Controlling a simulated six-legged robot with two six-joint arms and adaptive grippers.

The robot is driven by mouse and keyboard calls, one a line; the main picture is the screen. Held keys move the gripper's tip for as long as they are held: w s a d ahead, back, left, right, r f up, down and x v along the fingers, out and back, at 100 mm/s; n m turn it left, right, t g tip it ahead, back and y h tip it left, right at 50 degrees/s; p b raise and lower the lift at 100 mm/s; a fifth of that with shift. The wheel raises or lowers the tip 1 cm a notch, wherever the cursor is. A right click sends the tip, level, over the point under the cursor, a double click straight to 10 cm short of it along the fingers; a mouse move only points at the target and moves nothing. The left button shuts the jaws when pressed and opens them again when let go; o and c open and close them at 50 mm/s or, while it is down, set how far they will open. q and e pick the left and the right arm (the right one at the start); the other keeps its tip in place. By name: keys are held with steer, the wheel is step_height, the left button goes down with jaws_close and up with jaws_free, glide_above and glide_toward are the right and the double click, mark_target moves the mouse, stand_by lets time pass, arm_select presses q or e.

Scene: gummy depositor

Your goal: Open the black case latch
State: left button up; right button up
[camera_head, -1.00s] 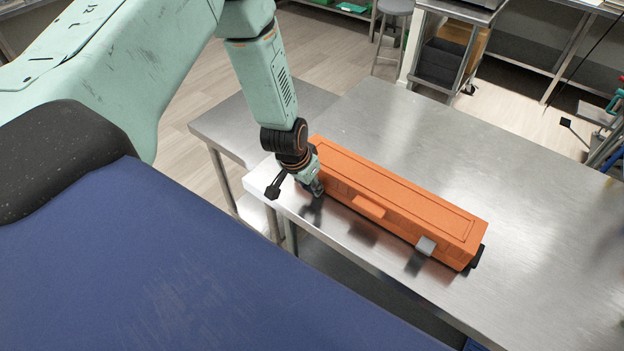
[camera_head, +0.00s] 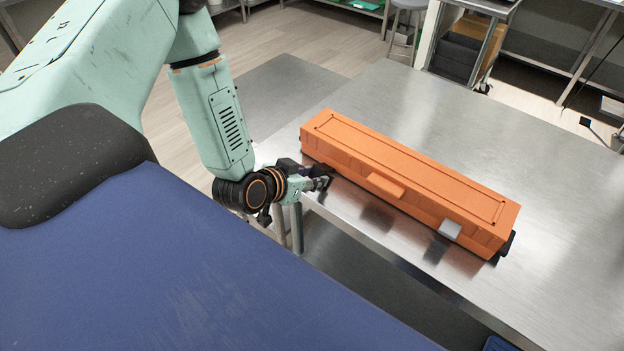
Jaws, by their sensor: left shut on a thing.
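A long orange case (camera_head: 400,172) lies closed on the steel table, with an orange handle (camera_head: 386,186) on its front. A grey latch (camera_head: 450,229) is at the right part of its front. My left gripper (camera_head: 324,180) is at the left end of the case's front face, low and nearly level. It is shut on the black latch, which is mostly hidden by the dark fingers. My right gripper is out of view.
The steel table (camera_head: 440,110) is clear behind the case. Its front edge runs close to the case and below my left wrist. A dark part (camera_head: 507,243) sticks out at the case's right end. Shelves and a stool stand farther back.

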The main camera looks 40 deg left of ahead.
arm_select(q)
steer(key=shift+s+f+t+b, duration=0.15)
steer(key=shift+f+t+b, duration=0.25)
steer(key=shift+b, duration=0.1)
steer(key=shift+r, duration=0.1)
steer(key=o, duration=1.2)
steer(key=shift+c, duration=0.2)
steer(key=shift+r, duration=0.1)
steer(key=v, duration=0.7)
steer(key=shift+s, duration=0.15)
